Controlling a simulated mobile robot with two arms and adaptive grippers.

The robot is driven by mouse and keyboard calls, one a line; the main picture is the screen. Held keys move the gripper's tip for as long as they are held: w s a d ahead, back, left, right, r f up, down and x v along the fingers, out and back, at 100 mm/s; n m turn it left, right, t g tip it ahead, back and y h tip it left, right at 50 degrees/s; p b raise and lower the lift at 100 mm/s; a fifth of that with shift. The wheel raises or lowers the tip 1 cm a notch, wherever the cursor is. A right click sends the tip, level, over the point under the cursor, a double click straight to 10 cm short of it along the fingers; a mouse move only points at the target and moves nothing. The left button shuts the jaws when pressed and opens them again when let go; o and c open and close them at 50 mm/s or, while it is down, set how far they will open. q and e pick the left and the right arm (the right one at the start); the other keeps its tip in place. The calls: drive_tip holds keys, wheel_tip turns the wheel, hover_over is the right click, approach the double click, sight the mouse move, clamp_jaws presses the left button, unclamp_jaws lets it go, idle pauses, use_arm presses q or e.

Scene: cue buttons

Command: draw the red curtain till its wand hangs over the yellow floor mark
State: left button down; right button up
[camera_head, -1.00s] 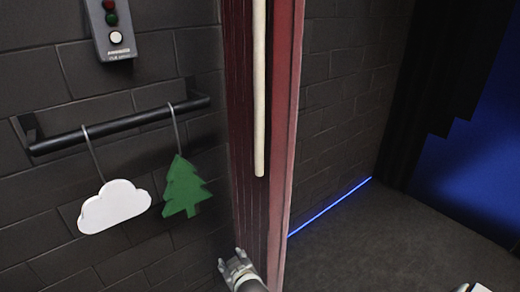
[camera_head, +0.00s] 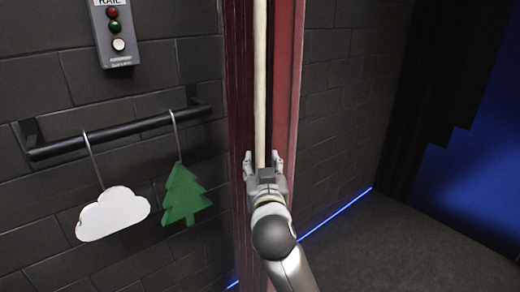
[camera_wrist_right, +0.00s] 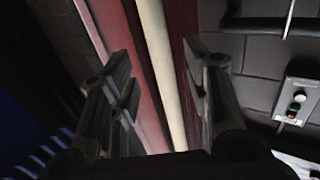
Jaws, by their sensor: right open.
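The red curtain (camera_head: 285,100) hangs bunched in tall narrow folds at the middle of the head view. Its pale wand (camera_head: 260,80) hangs upright in front of the folds. My right gripper (camera_head: 263,160) is open at the wand's lower part, with one finger on each side of it. In the right wrist view the wand (camera_wrist_right: 160,70) runs between the two spread fingers (camera_wrist_right: 162,95), which look clear of it. The wand's lower end is hidden behind the gripper. The yellow floor mark and my left gripper do not show.
A black rail (camera_head: 120,130) on the brick wall at left carries a white cloud (camera_head: 112,213) and a green tree (camera_head: 184,195) on hooks. A grey button box (camera_head: 114,35) is above. A blue light strip (camera_head: 335,212) edges the floor, which is clear at right.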

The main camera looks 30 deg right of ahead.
sight(260, 153)
drive_tip(key=p+x, duration=0.1)
drive_tip(key=x, duration=0.6)
clamp_jaws()
idle(0.3)
